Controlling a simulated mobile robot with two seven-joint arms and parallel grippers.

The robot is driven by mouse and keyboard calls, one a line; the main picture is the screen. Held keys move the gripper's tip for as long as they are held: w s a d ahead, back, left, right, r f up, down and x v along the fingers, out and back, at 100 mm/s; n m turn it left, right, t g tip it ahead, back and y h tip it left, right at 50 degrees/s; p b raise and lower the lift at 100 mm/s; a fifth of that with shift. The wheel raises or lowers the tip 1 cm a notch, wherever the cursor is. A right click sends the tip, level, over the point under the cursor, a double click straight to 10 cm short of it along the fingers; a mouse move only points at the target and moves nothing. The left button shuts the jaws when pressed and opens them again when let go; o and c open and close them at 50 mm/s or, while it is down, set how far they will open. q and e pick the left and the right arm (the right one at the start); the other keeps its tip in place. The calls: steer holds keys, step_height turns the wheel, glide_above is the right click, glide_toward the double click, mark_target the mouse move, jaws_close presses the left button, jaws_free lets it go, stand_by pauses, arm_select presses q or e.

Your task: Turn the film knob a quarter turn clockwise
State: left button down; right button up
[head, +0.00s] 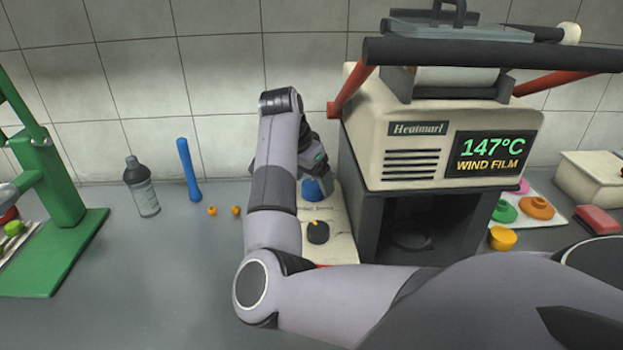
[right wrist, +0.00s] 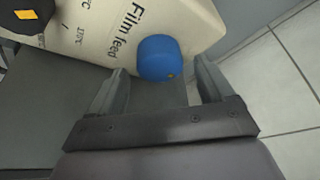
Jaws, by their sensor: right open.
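The blue film knob (head: 312,190) sits on the cream panel (head: 343,222) left of the heating machine. My right gripper (head: 324,178) is at the knob. In the right wrist view the open gripper (right wrist: 161,75) has one finger on each side of the knob, with gaps between. My left gripper is not in view.
A black knob (head: 318,232) with a yellow pointer is on the same panel, nearer the front. The machine (head: 440,130) stands close on the right, its display reading 147°C and WIND FILM. A blue stick (head: 189,170), a bottle (head: 142,188) and a green press (head: 55,200) stand left.

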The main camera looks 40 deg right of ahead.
steer(key=shift+d+f, duration=0.2)
steer(key=shift+f, duration=0.3)
steer(key=c, duration=1)
steer(key=shift+c, duration=0.2)
